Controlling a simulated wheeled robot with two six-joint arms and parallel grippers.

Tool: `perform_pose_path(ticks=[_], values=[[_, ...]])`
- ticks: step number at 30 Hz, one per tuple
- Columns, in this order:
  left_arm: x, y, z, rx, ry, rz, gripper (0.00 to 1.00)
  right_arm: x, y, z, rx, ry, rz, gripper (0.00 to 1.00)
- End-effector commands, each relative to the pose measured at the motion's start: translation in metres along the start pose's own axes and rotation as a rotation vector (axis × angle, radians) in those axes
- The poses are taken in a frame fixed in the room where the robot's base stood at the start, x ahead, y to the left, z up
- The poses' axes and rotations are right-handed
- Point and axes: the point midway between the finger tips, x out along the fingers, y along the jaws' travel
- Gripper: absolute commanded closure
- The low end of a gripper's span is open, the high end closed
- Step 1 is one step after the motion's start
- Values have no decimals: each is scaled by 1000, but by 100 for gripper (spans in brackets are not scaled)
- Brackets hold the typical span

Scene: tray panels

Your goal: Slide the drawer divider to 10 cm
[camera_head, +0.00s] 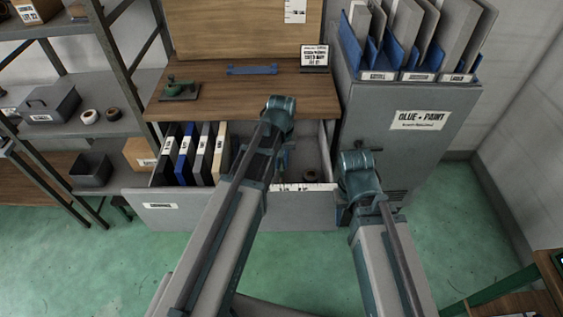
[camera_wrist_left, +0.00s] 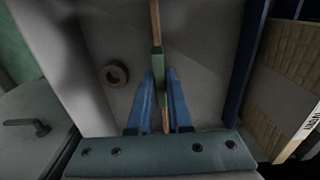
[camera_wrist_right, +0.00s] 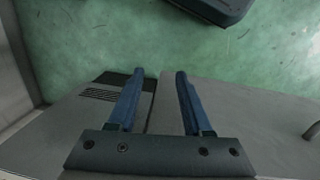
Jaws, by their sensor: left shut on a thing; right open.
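The drawer (camera_head: 228,211) stands pulled out under the wooden worktop. A white strip with dark marks (camera_head: 303,187) runs along its front edge. In the left wrist view the divider (camera_wrist_left: 157,20) is a thin upright panel seen edge-on, with a wooden edge and a green piece (camera_wrist_left: 157,62). My left gripper (camera_wrist_left: 160,78) is shut on this divider, its blue fingers on either side of the green piece. In the head view my left arm covers the fingers and most of the divider. My right gripper (camera_wrist_right: 160,75) is open and empty, in front of the grey cabinet.
Several upright binders (camera_head: 202,153) fill the drawer's left part. A small round roll (camera_wrist_left: 115,73) lies on the drawer floor beside the divider. The grey cabinet (camera_head: 405,150) with file holders stands right of the drawer. A shelf (camera_head: 105,130) stands left.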

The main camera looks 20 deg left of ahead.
Motion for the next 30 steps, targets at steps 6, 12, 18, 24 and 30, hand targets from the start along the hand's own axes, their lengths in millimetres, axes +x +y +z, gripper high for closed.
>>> perform_pose_path(ticks=[6,12,18,24,30], values=[[0,0,0,0,0,0,100,0,0,0,0,0,0,50],[0,0,0,0,0,0,100,0,0,0,0,0,0,50],[0,0,0,0,0,0,100,0,0,0,0,0,0,50],[0,8,-1,2,0,0,100,0,0,0,0,0,0,50],[0,43,-1,4,0,0,100,0,0,0,0,0,0,50]])
